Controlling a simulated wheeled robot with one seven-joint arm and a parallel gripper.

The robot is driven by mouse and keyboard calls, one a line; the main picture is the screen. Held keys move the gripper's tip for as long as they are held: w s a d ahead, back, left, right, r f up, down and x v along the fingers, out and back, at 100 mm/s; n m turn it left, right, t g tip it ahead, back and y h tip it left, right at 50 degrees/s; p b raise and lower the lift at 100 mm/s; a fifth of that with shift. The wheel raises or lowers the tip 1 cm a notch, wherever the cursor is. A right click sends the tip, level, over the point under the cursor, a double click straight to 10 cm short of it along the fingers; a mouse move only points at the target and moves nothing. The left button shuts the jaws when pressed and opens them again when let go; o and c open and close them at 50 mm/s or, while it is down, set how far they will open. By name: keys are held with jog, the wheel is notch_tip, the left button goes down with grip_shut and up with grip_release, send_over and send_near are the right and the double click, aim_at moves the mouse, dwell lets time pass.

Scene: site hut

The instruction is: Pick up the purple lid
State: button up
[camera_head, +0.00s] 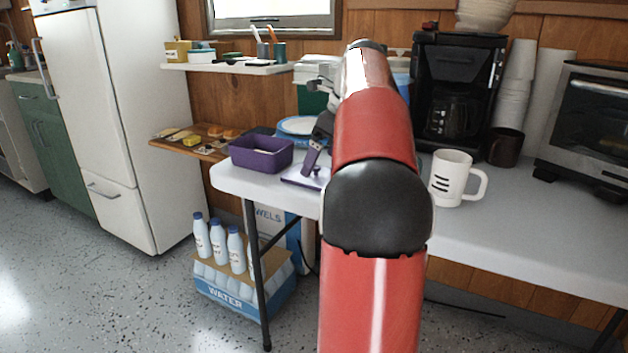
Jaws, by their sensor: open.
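The purple lid (298,180) lies flat near the left front edge of the white table. It looks like a pale, flat piece with purple edges and a small knob, and my arm hides its right part. My gripper (313,160) is just above the lid, mostly hidden behind my red arm. One dark, purplish finger shows close to the knob, and I cannot tell whether it touches. The jaws are open, and I see nothing held. A purple open container (262,152) stands just left of the lid.
A blue-and-white plate stack (297,125) sits behind the lid. A white mug (457,180), a black coffee maker (457,95) and a toaster oven (587,125) stand to the right. A wooden board (195,140) with small items is at the left. The table's front right is clear.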

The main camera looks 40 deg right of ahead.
aim_at(316, 167)
jog(key=b+x, duration=0.1)
jog(key=x, duration=0.2)
jog(key=shift+w+f, duration=0.2)
jog(key=shift+f, duration=0.1)
jog(key=c, duration=0.7)
jog(key=shift+c, duration=0.2)
jog(key=shift+r, duration=0.15)
